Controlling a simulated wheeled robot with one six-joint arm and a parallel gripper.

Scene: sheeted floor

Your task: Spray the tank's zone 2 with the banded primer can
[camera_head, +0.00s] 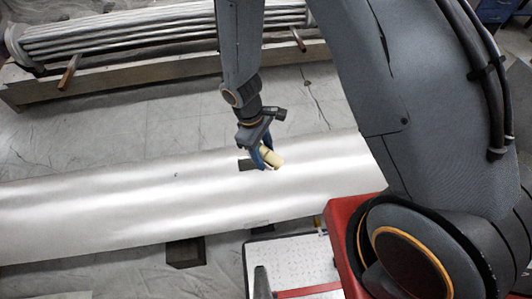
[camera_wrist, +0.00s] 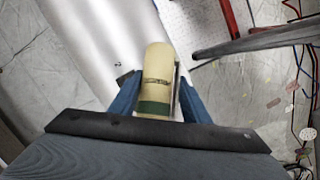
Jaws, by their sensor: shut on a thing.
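The tank (camera_head: 110,205) is a long, shiny pale cylinder lying across the head view. It also shows at the upper left of the wrist view (camera_wrist: 90,45). A small dark mark like a "2" (camera_wrist: 118,64) is on it in the wrist view. My gripper (camera_head: 267,157) has blue fingers and is shut on the primer can (camera_wrist: 157,75), a cream can with a green band. The can (camera_head: 273,156) is over the tank's middle in the head view; the gap to the surface is hard to judge. A dark patch (camera_head: 246,164) shows on the tank beside the fingers.
A bundle of metal pipes (camera_head: 160,32) lies on timber at the back left. Dark blocks (camera_head: 185,252) sit under the tank's front side. A white perforated board (camera_head: 290,262) with a red bar is at the front. Loose wires (camera_wrist: 303,85) lie at the wrist view's right.

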